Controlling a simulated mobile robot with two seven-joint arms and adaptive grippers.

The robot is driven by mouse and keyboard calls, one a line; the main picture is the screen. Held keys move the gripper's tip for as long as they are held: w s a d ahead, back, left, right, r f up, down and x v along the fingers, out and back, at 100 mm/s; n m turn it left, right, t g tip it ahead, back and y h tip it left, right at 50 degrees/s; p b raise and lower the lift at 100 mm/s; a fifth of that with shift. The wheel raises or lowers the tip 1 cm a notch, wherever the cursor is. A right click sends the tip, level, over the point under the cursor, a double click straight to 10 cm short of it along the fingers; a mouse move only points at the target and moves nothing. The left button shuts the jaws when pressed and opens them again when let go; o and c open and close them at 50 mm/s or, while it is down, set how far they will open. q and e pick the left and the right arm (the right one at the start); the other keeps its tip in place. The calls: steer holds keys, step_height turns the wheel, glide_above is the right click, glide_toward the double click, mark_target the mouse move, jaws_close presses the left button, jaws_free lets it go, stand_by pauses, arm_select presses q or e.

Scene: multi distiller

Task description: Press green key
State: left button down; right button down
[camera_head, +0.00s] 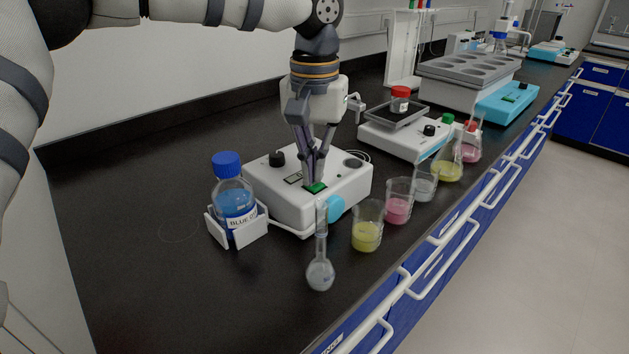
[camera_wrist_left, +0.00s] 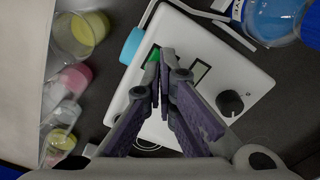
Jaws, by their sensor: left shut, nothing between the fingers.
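The green key (camera_head: 316,188) is on the top of a white device (camera_head: 345,183) with a black knob, a small display and a blue round part. My left gripper (camera_head: 317,181) is shut and empty, pointing down, with its fingertips right at the green key. In the left wrist view the green key (camera_wrist_left: 153,56) shows just beyond the fingertips (camera_wrist_left: 160,93) and is partly covered by them. I cannot tell whether the tips touch it or whether it is pressed down. My right gripper is not in view.
A blue-capped bottle (camera_head: 233,200) stands left of the device in a white holder. A flask (camera_head: 320,272) and beakers of yellow (camera_head: 366,236) and pink (camera_head: 398,210) liquid stand in front and to the right. A second white device (camera_head: 405,135) stands behind. Bench at front left is clear.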

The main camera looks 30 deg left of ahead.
mark_target(315, 183)
arm_select(q)
steer(key=shift+f, duration=0.55)
step_height(315, 183, up, 7)
steer(key=shift+r+p, duration=0.1)
steer(key=shift+p, duration=0.3)
stand_by(0.5)
